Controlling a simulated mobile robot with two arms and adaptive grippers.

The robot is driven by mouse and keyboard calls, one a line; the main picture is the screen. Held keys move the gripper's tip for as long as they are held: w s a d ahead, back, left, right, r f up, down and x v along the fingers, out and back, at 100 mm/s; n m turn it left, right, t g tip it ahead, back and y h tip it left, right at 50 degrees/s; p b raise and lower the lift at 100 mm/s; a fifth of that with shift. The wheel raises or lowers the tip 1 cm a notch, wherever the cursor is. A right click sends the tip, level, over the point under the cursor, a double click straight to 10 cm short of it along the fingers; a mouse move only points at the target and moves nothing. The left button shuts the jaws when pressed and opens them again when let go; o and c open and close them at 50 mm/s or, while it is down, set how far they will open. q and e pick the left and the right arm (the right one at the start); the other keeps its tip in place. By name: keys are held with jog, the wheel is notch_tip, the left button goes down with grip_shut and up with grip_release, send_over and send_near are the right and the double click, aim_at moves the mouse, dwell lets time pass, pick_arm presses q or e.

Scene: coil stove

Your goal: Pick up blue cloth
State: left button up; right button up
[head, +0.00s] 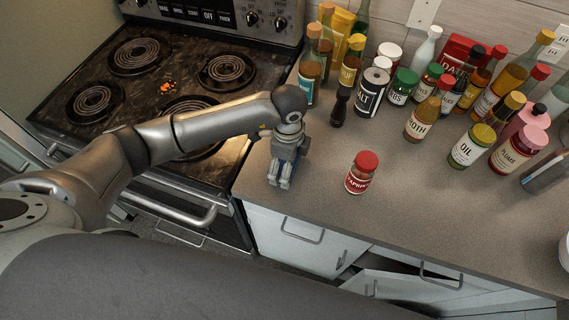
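I cannot make out a blue cloth clearly in the head view. My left gripper (280,180) points down at the counter's left end, beside the stove and left of the red-lidded paprika jar. Bluish patches show at its fingers, but I cannot tell whether they are finger parts or cloth. The fingertips are close together, and whether they hold anything is unclear. My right gripper is not in view.
The paprika jar (362,173) stands alone on the counter (320,220). Several bottles and jars crowd the back and right. The coil stove (105,75) is at left, with small orange bits (167,87) on it. A cabinet drawer (400,290) below looks partly open.

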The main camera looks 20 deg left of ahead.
pick_arm(q)
jog(key=c, duration=0.4)
jog(key=shift+o, duration=0.2)
jog(key=shift+r+b, duration=0.4)
notch_tip(320, 180, up, 2)
jog(key=shift+r+b, duration=0.15)
jog(key=shift+b, duration=0.65)
jog(key=s+r, duration=0.1)
jog(key=s+a+r+b, duration=0.1)
jog(key=r, duration=0.1)
jog(key=s+r, duration=0.1)
jog(key=s, duration=0.1)
jog(key=shift+a+r, duration=0.25)
jog(key=shift+r, duration=0.15)
jog(key=s+a+r+b, duration=0.1)
jog(key=s+a+r, duration=0.2)
jog(key=s, duration=0.6)
notch_tip(320, 180, up, 2)
jog(key=shift+a+r+b, duration=0.1)
jog(key=shift+a+b, duration=0.1)
jog(key=shift+b, duration=0.2)
jog(key=shift+s, duration=0.1)
